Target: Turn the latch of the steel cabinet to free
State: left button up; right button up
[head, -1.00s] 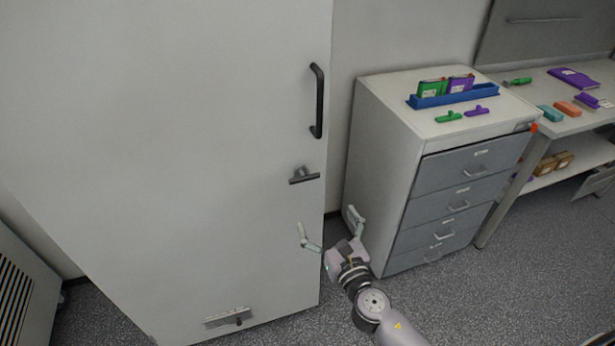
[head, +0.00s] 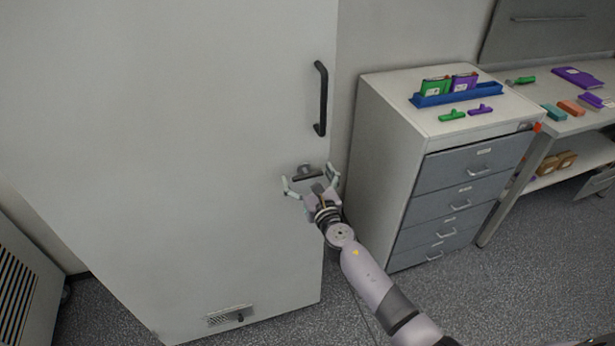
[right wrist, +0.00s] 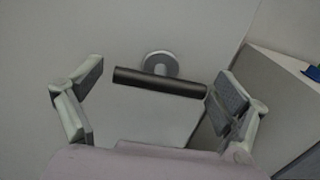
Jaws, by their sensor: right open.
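The steel cabinet (head: 190,130) is the large pale-grey door filling the left of the head view. Its latch (head: 307,172) is a dark bar on a round mount, below the black vertical handle (head: 321,98). In the right wrist view the latch bar (right wrist: 160,82) lies close to horizontal, slightly lower at its right end. My right gripper (head: 311,182) is open at the latch. My left gripper is not in view.
A grey drawer unit (head: 385,150) stands right of the cabinet, close beside my right gripper. On it are a blue tray (head: 458,95) and small green and purple pieces. A workbench (head: 555,100) is farther right. A second fitting (head: 228,316) sits low on the cabinet.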

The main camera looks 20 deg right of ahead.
jog(key=c, duration=1.2)
jog(key=shift+m, duration=0.3)
jog(key=m+b, duration=0.1)
jog(key=m, duration=0.2)
jog(key=shift+m, duration=0.4)
jog(key=m+b, duration=0.1)
jog(key=m, duration=0.3)
jog(key=shift+m+b, duration=0.3)
jog(key=m+b, duration=0.1)
jog(key=m, duration=0.3)
jog(key=shift+m, duration=2.5)
jog(key=shift+s, duration=0.1)
